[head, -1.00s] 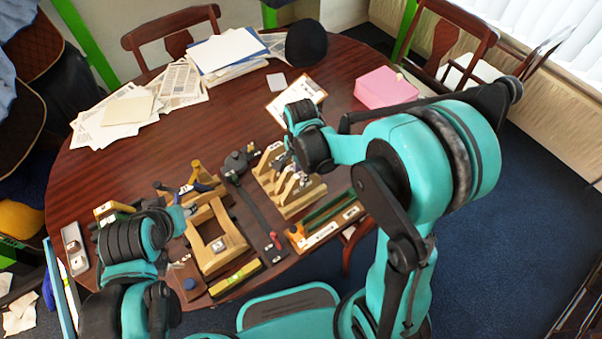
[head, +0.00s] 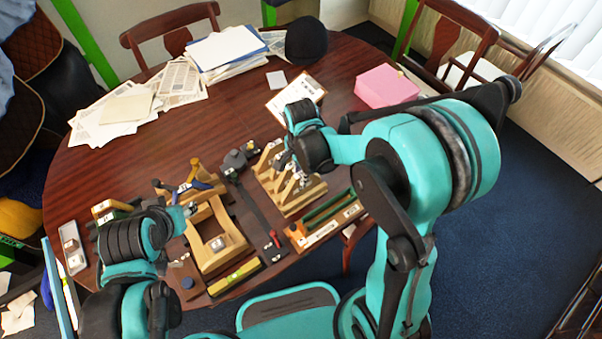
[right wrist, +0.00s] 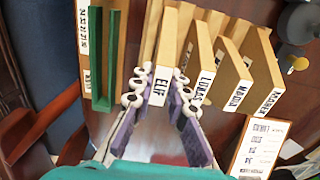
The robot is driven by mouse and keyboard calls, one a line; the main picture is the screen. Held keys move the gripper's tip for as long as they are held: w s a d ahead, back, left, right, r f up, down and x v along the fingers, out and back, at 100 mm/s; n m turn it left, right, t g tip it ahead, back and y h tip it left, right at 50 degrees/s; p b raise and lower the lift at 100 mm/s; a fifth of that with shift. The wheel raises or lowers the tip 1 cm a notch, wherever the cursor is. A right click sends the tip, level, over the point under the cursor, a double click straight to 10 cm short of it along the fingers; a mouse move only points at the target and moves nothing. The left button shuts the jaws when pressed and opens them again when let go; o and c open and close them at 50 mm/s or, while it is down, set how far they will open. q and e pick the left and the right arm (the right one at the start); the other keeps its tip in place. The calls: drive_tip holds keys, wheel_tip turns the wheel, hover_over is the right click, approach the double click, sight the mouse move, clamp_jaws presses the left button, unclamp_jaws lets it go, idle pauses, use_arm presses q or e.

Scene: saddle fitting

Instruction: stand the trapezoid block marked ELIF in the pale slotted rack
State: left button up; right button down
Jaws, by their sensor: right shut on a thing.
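The ELIF block (right wrist: 160,84) is a tan wooden piece with a white label. My right gripper (right wrist: 160,96) is shut on it, one purple-padded finger on each side. The block is in line with the blocks marked LUKAS (right wrist: 204,72) and others in the pale wooden rack (head: 296,204); its foot is hidden, so I cannot tell whether it is seated in a slot. In the head view my right gripper (head: 288,160) is over the rack and partly hides the blocks. My left gripper (head: 186,211) is beside a wooden frame at the left, its fingers too unclear to read.
A green-channelled tray (head: 325,216) lies right of the rack. A dark long-handled tool (head: 257,208) lies left of it. A clipboard (head: 296,94) lies behind. A wooden frame (head: 220,243) and a yellow level (head: 236,276) are nearer the front edge.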

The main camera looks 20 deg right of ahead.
drive_tip(key=shift+f+b, duration=0.5)
drive_tip(key=shift+b, duration=0.05)
idle(1.4)
drive_tip(key=c, duration=1.4)
unclamp_jaws()
drive_tip(key=shift+o, duration=0.2)
drive_tip(key=o, duration=0.3)
drive_tip(key=shift+o, duration=0.2)
drive_tip(key=shift+r+p, duration=1.95)
drive_tip(key=shift+r, duration=0.55)
drive_tip(key=shift+r, duration=0.1)
